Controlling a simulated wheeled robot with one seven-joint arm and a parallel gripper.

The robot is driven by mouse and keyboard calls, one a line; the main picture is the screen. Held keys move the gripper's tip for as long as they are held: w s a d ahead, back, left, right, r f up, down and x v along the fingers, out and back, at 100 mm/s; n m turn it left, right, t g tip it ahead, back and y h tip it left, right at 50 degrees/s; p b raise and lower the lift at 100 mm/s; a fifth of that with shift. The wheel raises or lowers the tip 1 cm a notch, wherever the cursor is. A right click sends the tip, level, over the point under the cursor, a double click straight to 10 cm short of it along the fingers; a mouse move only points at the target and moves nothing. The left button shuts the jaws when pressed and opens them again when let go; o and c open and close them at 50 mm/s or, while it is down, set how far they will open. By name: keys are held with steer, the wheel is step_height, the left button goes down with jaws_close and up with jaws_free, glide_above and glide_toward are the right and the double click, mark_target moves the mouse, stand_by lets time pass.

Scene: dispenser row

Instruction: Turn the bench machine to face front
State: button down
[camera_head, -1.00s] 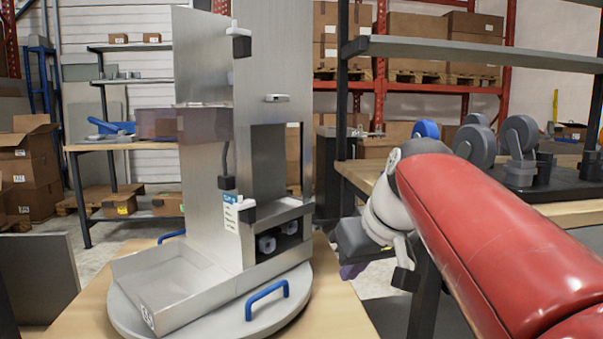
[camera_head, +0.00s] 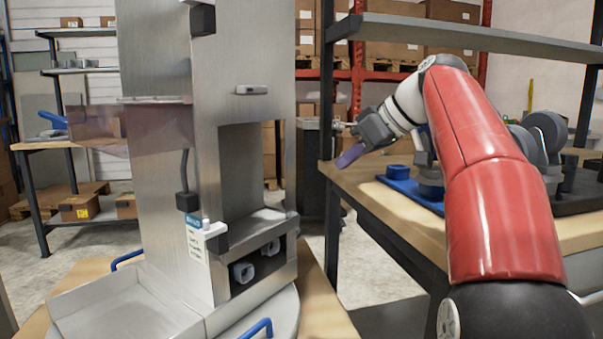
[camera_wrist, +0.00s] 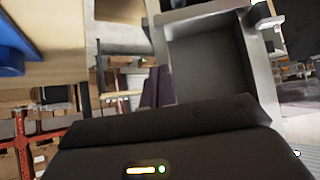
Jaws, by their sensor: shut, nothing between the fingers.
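The bench machine (camera_head: 155,190) is a tall grey metal dispenser in the left half of the head view. It stands on a round grey turntable (camera_head: 283,310) with blue handles (camera_head: 258,328), on a wooden bench. An open tray (camera_head: 130,305) reaches toward the lower left. My gripper (camera_head: 350,156), with purple fingertips, is to the right of the machine, apart from it, and is shut and empty. The fingertips (camera_wrist: 160,88) also show in the wrist view, beside a grey, open-fronted metal housing (camera_wrist: 210,55) that looks like part of the machine.
A second wooden table (camera_head: 390,195) on the right holds a blue part (camera_head: 398,173) and grey round parts (camera_head: 545,135). A grey shelf (camera_head: 440,35) hangs above it. A gap of floor (camera_head: 318,230) lies between the bench and this table.

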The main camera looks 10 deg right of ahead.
mark_target(290, 190)
steer(key=x, duration=0.4)
steer(key=r+x, duration=0.1)
steer(key=x, duration=0.3)
steer(key=w+a+x, duration=0.1)
steer(key=x, duration=0.3)
steer(key=shift+r+b, duration=0.3)
steer(key=shift+b, duration=0.1)
steer(key=shift+w+a, duration=0.3)
steer(key=shift+w, duration=0.1)
steer(key=shift+w, duration=0.1)
